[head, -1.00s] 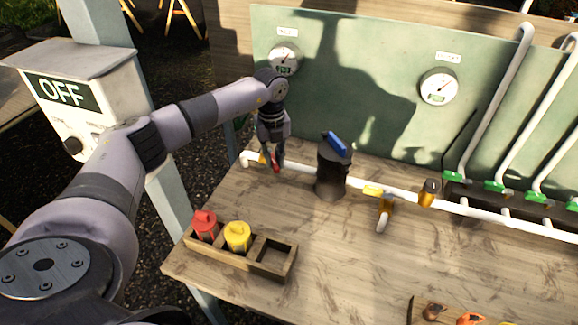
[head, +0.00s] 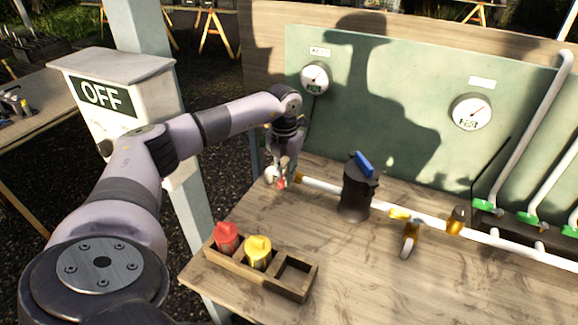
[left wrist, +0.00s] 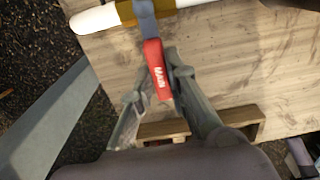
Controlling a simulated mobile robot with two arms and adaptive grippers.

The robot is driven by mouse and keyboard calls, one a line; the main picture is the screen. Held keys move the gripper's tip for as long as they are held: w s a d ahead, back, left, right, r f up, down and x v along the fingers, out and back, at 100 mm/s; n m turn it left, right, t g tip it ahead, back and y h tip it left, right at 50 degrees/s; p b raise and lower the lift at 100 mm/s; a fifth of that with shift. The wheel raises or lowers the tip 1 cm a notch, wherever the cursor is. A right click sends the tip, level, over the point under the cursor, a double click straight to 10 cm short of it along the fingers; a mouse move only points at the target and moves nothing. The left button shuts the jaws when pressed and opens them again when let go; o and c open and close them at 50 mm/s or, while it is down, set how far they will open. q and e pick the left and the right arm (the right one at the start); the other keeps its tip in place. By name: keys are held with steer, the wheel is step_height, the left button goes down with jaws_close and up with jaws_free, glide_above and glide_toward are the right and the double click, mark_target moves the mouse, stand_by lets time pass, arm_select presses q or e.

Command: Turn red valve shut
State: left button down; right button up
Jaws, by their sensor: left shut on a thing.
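The red valve handle (left wrist: 157,70), lettered "MAIN", sits on a brass-coloured valve body (left wrist: 160,9) near the left end of the white pipe (left wrist: 95,20). In the left wrist view it points away from the pipe, roughly crosswise to it. My left gripper (left wrist: 158,82) is shut on the handle, a finger on each side. In the head view my left gripper (head: 283,178) hangs down over the pipe's left end, and only a little red of the handle (head: 282,184) shows. My right gripper is in neither view.
A black cylinder with a blue handle (head: 364,164) stands right of my gripper. A yellow handle (head: 400,214) lies further right. A wooden tray (head: 228,263) holds red and yellow caps in front. Gauges (head: 315,77) hang behind. The bench between tray and pipe is clear.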

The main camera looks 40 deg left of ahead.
arm_select(q)
steer(key=shift+a+r, duration=0.1)
stand_by(0.3)
steer(key=c, duration=2)
jaws_free()
steer(key=o, duration=0.4)
steer(key=shift+o, duration=0.2)
steer(key=shift+r, duration=0.2)
step_height(320, 180, up, 12)
steer(key=shift+f, duration=0.25)
steer(key=shift+s+f, duration=0.1)
